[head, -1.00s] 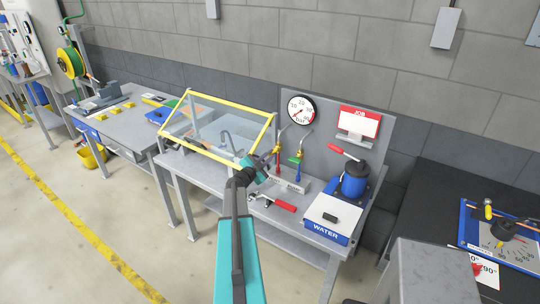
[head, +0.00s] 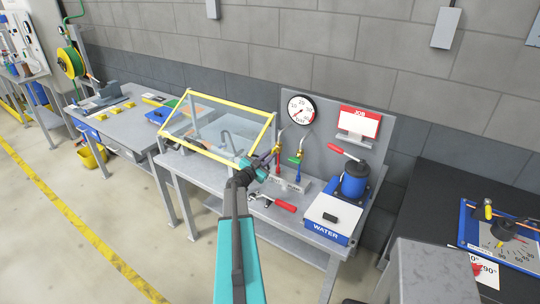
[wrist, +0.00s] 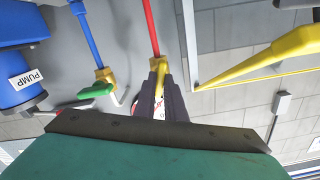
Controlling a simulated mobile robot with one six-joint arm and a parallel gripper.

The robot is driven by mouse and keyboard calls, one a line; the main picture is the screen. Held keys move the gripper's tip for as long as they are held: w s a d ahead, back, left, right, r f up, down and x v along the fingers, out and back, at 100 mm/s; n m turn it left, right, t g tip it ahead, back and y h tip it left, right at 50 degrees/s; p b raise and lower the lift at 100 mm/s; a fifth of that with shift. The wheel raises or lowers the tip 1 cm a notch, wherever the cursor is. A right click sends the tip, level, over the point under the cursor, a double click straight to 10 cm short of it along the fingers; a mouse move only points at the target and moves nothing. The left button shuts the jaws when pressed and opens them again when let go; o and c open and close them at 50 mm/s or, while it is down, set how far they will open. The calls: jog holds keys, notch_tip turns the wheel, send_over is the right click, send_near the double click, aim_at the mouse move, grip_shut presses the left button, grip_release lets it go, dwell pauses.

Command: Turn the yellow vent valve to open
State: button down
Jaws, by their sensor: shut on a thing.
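The yellow vent valve (head: 277,149) sits on the red pipe at the panel, right of the clear box. In the wrist view its brass body (wrist: 158,63) is at the end of the red pipe, and part of its yellow handle (wrist: 166,80) shows between my dark fingers. My gripper (head: 269,160) is at the valve, and in the wrist view my gripper (wrist: 162,88) is shut on the yellow handle. The fingers hide much of the handle, so its exact angle is hard to tell.
A green-handled valve (wrist: 97,90) on the blue pipe is close beside my gripper. The yellow-framed clear box (head: 215,145) stands close on the other side. A pressure gauge (head: 301,109) is above; a red-handled tool (head: 285,206) lies on the bench, with a blue pump (head: 355,180) to the right.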

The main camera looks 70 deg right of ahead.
jog(key=n, duration=0.3)
jog(key=shift+f+n, duration=0.1)
jog(key=shift+n, duration=0.2)
jog(key=c, duration=1.7)
grip_release()
jog(key=shift+a, duration=0.1)
jog(key=v, duration=0.6)
jog(key=shift+w+a, duration=0.15)
jog(key=shift+a, duration=0.25)
